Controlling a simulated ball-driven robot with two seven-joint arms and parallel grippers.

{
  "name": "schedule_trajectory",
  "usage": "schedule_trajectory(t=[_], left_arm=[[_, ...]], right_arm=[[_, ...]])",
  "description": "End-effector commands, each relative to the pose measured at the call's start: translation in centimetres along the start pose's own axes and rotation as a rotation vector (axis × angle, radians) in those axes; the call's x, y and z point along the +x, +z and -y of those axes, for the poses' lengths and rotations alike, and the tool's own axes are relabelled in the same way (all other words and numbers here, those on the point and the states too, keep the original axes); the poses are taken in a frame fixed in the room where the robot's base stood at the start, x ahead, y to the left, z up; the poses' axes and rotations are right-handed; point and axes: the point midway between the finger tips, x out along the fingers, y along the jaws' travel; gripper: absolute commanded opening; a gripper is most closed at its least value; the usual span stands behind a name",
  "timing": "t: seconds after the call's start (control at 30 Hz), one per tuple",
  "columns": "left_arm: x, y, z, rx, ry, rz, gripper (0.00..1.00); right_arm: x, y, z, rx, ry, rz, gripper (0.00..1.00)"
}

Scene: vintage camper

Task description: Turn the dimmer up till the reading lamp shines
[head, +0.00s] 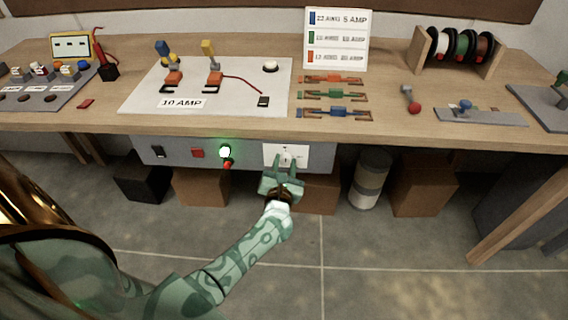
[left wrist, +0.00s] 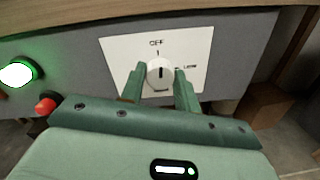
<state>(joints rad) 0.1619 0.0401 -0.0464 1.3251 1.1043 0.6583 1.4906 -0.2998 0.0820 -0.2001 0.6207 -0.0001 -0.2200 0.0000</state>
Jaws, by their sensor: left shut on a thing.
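The dimmer is a round white knob (left wrist: 160,72) on a white plate (left wrist: 113,48), set in the grey panel under the bench front. The plate (head: 300,148) also shows in the head view. "OFF" is printed above the knob and "LOW" to its right. A dark line on the knob stands about upright, in line with the OFF mark. My left gripper (head: 283,172) is shut on the knob, with one green finger on each side; its fingers also show in the left wrist view (left wrist: 160,85). I cannot pick out a reading lamp for certain. My right gripper is not in view.
Left of the plate, the panel has a lit green lamp (head: 225,152), a red knob (head: 227,165), a red switch (head: 197,153) and a black switch (head: 157,151). The bench top (head: 420,120) above holds boards, wire spools (head: 460,45) and a sign (head: 337,38). Boxes stand below.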

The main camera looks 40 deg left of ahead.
Motion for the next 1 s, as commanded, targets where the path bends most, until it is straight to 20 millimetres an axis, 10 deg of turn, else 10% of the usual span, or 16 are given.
schedule_trajectory(t=[1.0], left_arm=[[-0.1,0.2,0.2,0.931,-0.013,-0.052,0.09]], right_arm=[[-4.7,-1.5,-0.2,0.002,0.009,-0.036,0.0]])
